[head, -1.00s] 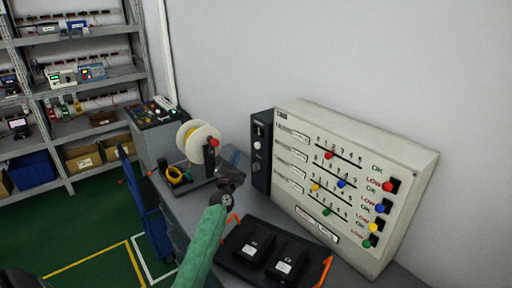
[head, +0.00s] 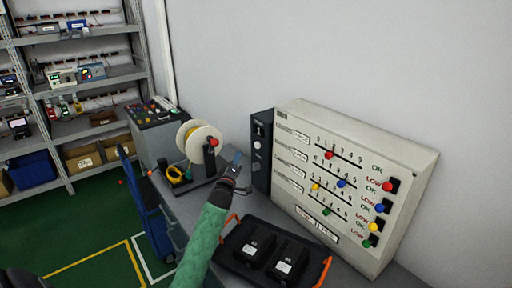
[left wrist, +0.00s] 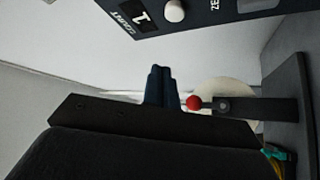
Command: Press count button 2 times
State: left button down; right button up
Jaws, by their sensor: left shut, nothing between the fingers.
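The dark counter box (head: 262,150) stands against the wall, left of the big cream panel. It has a small display at its top and a white count button (head: 257,145) below. In the left wrist view the box is cut off at the top; its COUNT display (left wrist: 137,17) appears to read 1, and the white button (left wrist: 174,10) sits beside it. My left gripper (head: 236,160) is shut and empty, left of the box and apart from it. Its closed fingertips (left wrist: 158,72) show below the button in the left wrist view. My right gripper is not in view.
A spool (head: 201,143) on a stand with a red knob (head: 214,142) is close on the left. A black tray (head: 232,262) with orange handles holds two black boxes in front. The cream panel (head: 400,165) with sliders is to the right.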

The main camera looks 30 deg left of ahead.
aim_at(257, 145)
pick_arm(q)
jog(key=m+y, duration=0.1)
jog(key=a+m+g, duration=0.1)
jog(key=m, duration=0.1)
jog(key=a+m+y, duration=0.1)
jog(key=m, duration=0.1)
jog(key=shift+s+a+f+y, duration=0.15)
jog(key=shift+s+f+y, duration=0.1)
jog(key=shift+y, duration=0.05)
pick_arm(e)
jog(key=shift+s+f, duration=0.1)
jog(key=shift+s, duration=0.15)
pick_arm(q)
jog(key=shift+w, duration=0.1)
